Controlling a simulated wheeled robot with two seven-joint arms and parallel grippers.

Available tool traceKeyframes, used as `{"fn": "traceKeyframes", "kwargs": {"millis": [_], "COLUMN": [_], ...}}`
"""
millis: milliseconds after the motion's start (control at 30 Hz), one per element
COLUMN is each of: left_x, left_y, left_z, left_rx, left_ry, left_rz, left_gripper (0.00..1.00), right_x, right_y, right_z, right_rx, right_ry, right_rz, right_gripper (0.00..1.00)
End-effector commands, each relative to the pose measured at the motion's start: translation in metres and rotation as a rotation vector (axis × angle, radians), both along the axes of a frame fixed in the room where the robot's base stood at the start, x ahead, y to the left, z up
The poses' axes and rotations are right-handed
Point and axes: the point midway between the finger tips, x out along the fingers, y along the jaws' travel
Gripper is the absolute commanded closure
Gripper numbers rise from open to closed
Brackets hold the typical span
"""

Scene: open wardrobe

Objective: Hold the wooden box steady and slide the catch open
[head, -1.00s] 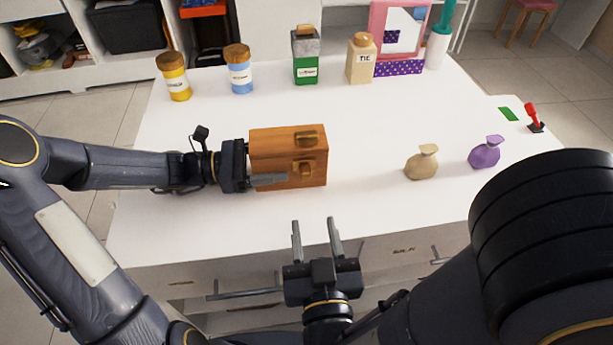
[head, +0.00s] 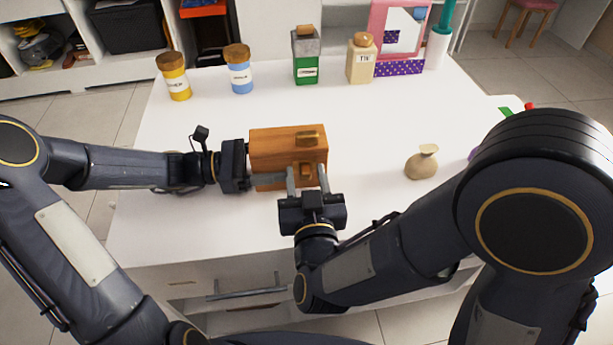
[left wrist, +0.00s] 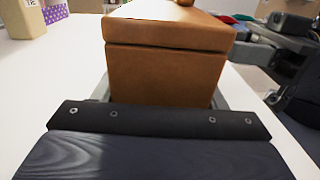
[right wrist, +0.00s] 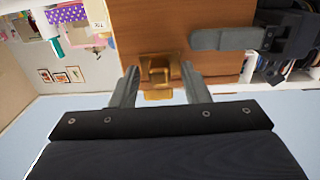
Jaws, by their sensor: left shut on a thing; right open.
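The wooden box (head: 275,148) stands on the white table with its front toward me. My left gripper (head: 262,176) is shut on the box from its left side, one finger lying across the front. The left wrist view shows the box (left wrist: 165,75) between the fingers. The brass catch (right wrist: 160,75) is on the box front. My right gripper (head: 307,180) is open in front of the box, and its fingers stand on either side of the catch. In the right wrist view a gap shows between each finger and the catch.
Several jars stand along the back, including a yellow one (head: 174,80), a blue one (head: 239,72) and a green one (head: 305,62). A tan pouch (head: 422,163) lies to the right. A purple pouch is mostly hidden behind my right arm. The table between is clear.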

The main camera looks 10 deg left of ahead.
Motion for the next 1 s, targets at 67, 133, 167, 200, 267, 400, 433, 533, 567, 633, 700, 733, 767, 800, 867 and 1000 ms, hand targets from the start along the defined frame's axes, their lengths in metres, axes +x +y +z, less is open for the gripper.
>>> {"fn": "traceKeyframes", "kwargs": {"millis": [67, 133, 167, 200, 267, 400, 433, 533, 567, 633, 700, 733, 767, 800, 867, 1000], "left_x": [-0.001, -0.001, -0.001, -0.001, -0.001, -0.001, -0.001, -0.001, -0.001, 0.0, 0.0, 0.0, 0.0, 0.0, 0.0, 0.0], "left_y": [0.001, 0.001, 0.001, 0.001, 0.001, 0.001, 0.001, 0.001, 0.001, 0.001, 0.001, 0.001, 0.001, 0.001, 0.001, 0.001], "left_z": [-0.004, -0.004, -0.004, -0.004, -0.004, -0.004, -0.004, -0.004, -0.004, -0.004, -0.004, -0.004, -0.004, -0.004, -0.004, -0.004], "left_rx": [0.007, 0.007, 0.007, 0.007, 0.007, 0.007, 0.007, 0.007, 0.007, 0.007, 0.007, 0.007, 0.007, 0.006, 0.006, 0.007], "left_ry": [0.006, 0.006, 0.006, 0.006, 0.006, 0.006, 0.006, 0.006, 0.006, 0.006, 0.006, 0.006, 0.006, 0.006, 0.006, 0.006], "left_rz": [0.001, 0.001, 0.001, 0.001, 0.001, 0.002, 0.002, 0.002, 0.002, 0.002, 0.002, 0.002, 0.002, 0.002, 0.002, 0.003], "left_gripper": [0.53, 0.53, 0.53, 0.53, 0.53, 0.53, 0.53, 0.53, 0.53, 0.53, 0.53, 0.53, 0.53, 0.53, 0.53, 0.53], "right_x": [0.0, 0.0, 0.0, 0.0, 0.0, 0.0, 0.0, 0.0, -0.001, 0.0, 0.003, 0.005, 0.006, 0.007, 0.008, 0.008], "right_y": [0.0, 0.0, 0.0, 0.0, 0.0, 0.0, 0.0, 0.0, 0.0, -0.003, -0.013, -0.018, -0.022, -0.028, -0.033, -0.035], "right_z": [-0.001, -0.001, -0.001, -0.001, -0.001, -0.001, -0.001, -0.001, -0.001, 0.0, 0.0, 0.0, 0.0, 0.0, 0.0, 0.0], "right_rx": [0.0, 0.0, 0.0, 0.0, 0.0, 0.001, 0.001, 0.001, 0.001, 0.001, 0.001, 0.001, 0.0, 0.0, 0.001, 0.001], "right_ry": [0.0, 0.0, 0.0, 0.0, 0.0, 0.0, 0.0, 0.0, 0.0, 0.0, 0.0, -0.001, -0.001, 0.0, -0.001, 0.0], "right_rz": [0.0, 0.0, 0.0, 0.0, 0.0, 0.0, 0.0, 0.0, 0.0, -0.002, -0.005, -0.006, -0.006, -0.006, -0.005, -0.005], "right_gripper": [0.58, 0.67, 0.71, 0.77, 0.84, 1.0, 1.0, 1.0, 1.0, 1.0, 1.0, 1.0, 1.0, 1.0, 1.0, 1.0]}}
